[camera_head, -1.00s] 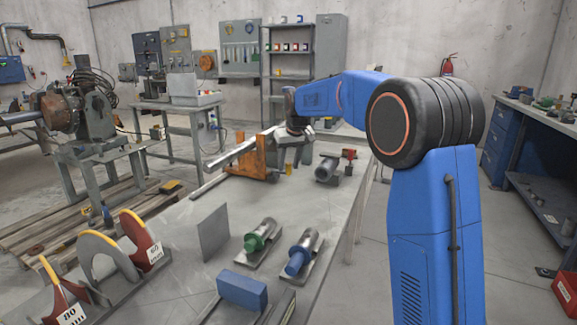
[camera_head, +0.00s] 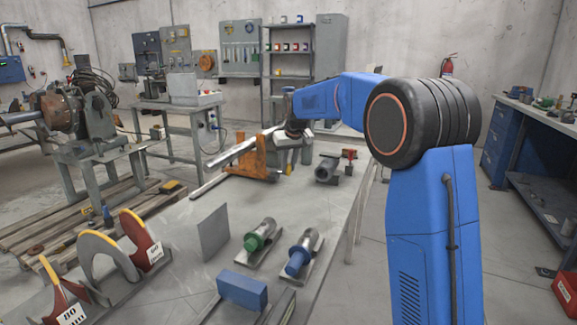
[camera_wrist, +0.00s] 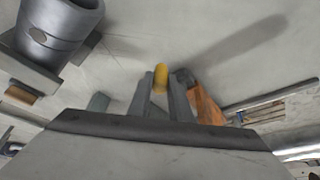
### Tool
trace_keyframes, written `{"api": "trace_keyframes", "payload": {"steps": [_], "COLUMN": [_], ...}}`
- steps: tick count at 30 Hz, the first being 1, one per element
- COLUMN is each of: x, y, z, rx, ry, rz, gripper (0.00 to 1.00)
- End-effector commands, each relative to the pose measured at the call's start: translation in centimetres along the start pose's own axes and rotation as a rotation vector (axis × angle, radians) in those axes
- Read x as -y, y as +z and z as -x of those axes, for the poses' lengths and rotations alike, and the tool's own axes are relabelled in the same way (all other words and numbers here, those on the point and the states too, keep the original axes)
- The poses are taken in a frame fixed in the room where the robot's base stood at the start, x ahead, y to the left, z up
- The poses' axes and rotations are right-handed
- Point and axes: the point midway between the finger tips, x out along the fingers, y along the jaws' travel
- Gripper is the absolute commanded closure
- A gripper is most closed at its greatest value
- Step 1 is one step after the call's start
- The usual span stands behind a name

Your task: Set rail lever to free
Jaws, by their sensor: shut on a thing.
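The rail lever shows as a yellow grip (camera_wrist: 161,76) in the wrist view, between the two fingers of my gripper (camera_wrist: 162,88). My gripper is shut on it. An orange bracket (camera_wrist: 206,106) stands just right of the fingers there. In the head view my gripper (camera_head: 292,152) is at the far part of the grey table, beside the orange bracket (camera_head: 258,160) that carries a long grey rail (camera_head: 232,152).
A grey cylinder in a holder (camera_head: 326,168) stands right of my gripper; a large grey cylinder (camera_wrist: 60,30) fills the wrist view's upper left. Green-ended (camera_head: 260,236) and blue-ended (camera_head: 302,252) cylinders, an upright plate (camera_head: 214,232) and a blue block (camera_head: 242,290) stand nearer.

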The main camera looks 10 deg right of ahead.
Motion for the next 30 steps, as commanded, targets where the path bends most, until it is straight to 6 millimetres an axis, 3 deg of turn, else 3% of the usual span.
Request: {"api": "trace_keyframes", "payload": {"steps": [8, 30], "x": [0.9, 4.8], "y": [0.5, 1.5], "z": [0.3, 0.7], "rx": [0.0, -0.001], "ry": [0.063, 0.324], "rz": [-0.149, -0.781], "gripper": [1.0, 1.0]}}
